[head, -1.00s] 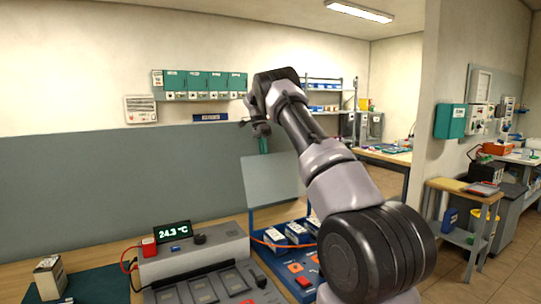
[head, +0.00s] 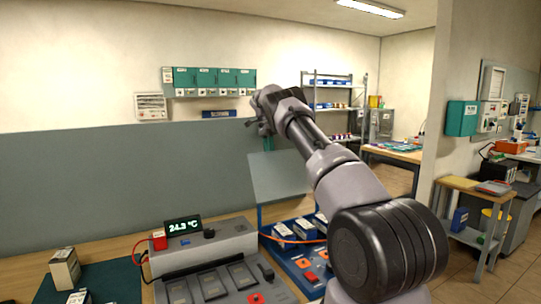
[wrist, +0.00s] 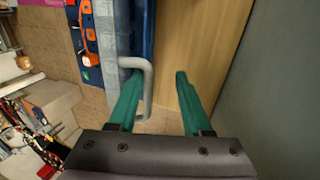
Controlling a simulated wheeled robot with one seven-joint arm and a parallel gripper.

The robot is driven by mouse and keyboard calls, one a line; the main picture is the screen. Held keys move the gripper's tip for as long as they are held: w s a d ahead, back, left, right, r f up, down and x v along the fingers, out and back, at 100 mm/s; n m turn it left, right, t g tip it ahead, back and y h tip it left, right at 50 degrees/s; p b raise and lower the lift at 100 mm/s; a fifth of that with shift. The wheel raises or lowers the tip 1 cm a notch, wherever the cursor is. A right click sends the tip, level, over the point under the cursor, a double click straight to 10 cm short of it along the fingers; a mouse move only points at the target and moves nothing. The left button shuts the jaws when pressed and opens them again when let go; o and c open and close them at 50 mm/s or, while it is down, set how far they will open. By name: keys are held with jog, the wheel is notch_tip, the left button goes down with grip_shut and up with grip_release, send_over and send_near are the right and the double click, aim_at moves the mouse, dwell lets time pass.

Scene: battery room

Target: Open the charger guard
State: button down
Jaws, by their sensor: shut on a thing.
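The charger guard is a clear greyish panel (head: 282,177) standing raised at the back of the blue charger (head: 300,262) in the head view. My gripper (head: 268,144) is at its upper edge, partly hidden by my arm. In the wrist view the guard's panel (wrist: 108,45) runs along the left, with a grey U-shaped handle (wrist: 149,85) standing out from it. The handle's bar lies between the green fingers of my gripper (wrist: 159,74), close against the left finger. A gap shows beside the right finger, but the gripper is shut on the handle.
A grey tester with a 24.3 °C display (head: 184,226) stands left of the charger on the wooden bench. A boxed battery (head: 65,268) stands further left on a dark mat (head: 112,285). Blue-grey wall panelling (head: 100,180) is close behind the bench.

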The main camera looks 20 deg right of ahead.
jog(key=c, duration=0.9)
grip_release()
jog(key=shift+w+a+f, duration=0.2)
jog(key=shift+w+f, duration=0.1)
jog(key=shift+f, duration=0.35)
jog(key=shift+r, duration=0.1)
jog(key=shift+d+r, duration=0.1)
jog(key=shift+r, duration=0.15)
